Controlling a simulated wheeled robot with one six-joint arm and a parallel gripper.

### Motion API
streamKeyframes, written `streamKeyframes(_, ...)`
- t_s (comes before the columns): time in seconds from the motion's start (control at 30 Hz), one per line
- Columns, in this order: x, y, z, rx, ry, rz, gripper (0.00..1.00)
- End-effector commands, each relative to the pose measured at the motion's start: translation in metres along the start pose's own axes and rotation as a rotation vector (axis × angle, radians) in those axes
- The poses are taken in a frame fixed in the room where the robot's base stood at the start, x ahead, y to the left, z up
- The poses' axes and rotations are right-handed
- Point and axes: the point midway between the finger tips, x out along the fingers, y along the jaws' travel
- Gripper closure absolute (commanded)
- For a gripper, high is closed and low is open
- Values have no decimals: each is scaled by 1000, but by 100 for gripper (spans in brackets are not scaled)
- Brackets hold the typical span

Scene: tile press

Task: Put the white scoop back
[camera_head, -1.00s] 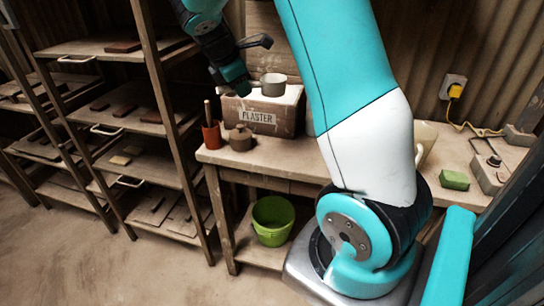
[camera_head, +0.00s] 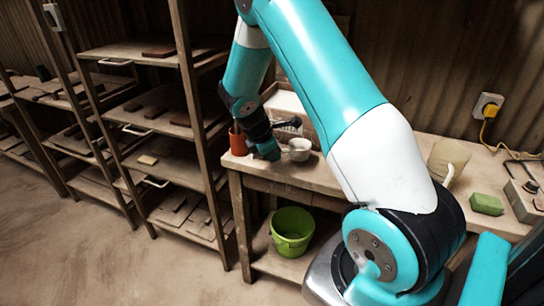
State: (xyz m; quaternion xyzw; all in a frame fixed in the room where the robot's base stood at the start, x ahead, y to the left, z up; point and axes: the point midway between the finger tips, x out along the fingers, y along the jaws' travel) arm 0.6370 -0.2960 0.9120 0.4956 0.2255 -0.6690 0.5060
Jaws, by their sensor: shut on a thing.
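The white scoop (camera_head: 298,149) shows its round cup just right of my gripper (camera_head: 274,153). My gripper points down and is shut on the scoop's handle side, which is mostly hidden by the fingers. The scoop is in front of the plaster box (camera_head: 286,100), low over the workbench (camera_head: 318,178) near its left end. I cannot tell whether it touches the bench top. My gripper and wrist hide part of the box and its label.
A red-brown cup (camera_head: 239,142) stands left of my gripper. A green block (camera_head: 487,204) and a beige container (camera_head: 447,160) are further right on the bench. A green bucket (camera_head: 292,231) sits on the lower shelf. A wooden rack (camera_head: 165,147) stands left.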

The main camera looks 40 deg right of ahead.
Motion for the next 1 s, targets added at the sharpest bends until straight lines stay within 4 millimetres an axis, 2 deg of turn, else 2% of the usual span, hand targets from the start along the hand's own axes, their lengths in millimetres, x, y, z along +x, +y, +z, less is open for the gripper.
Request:
streamKeyframes(0.1,14,-4,-6,0,0,-2,100)
streamKeyframes(0.4,16,-4,-7,1,0,0,100)
streamKeyframes(0.43,17,-4,-8,1,0,0,74)
streamKeyframes(0.47,16,-4,-7,1,0,0,67)
streamKeyframes(0.5,16,-4,-7,1,0,0,66)
streamKeyframes(0.83,11,-3,-7,1,0,1,66)
streamKeyframes(1.0,-17,-2,-7,1,1,5,66)
